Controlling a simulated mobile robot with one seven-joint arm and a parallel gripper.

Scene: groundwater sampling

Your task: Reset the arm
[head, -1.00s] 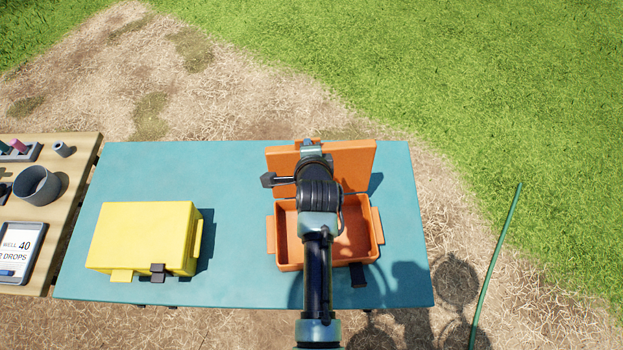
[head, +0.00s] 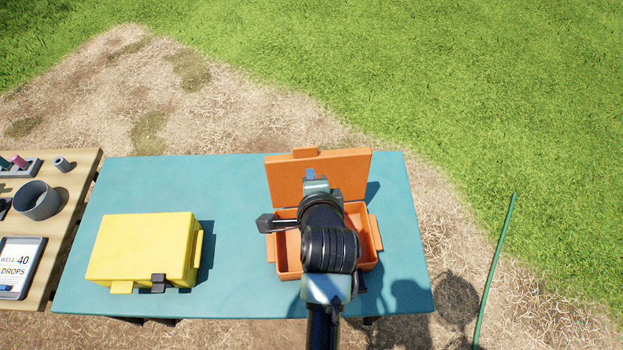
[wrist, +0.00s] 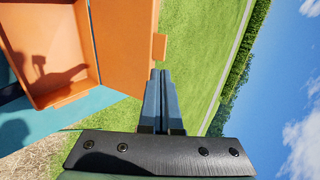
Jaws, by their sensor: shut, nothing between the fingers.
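My arm reaches up the middle of the head view, over an open orange case (head: 290,267) on a teal table. The case's lid (head: 345,175) stands up at its far side. My gripper (wrist: 160,74) shows in the wrist view with its two fingers side by side, shut and empty. In that view the orange case (wrist: 88,92) lies to the left, its lid (wrist: 125,40) beside the fingers with no clear contact. My arm hides part of the case's inside in the head view; the part seen in the wrist view holds only shadow.
A closed yellow case (head: 145,245) sits on the left of the teal table (head: 230,185). A wooden table (head: 75,215) at far left holds a grey cup (head: 37,200), a small rack (head: 20,168) and a tablet (head: 20,268). A green hose (head: 495,270) lies on the ground at right.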

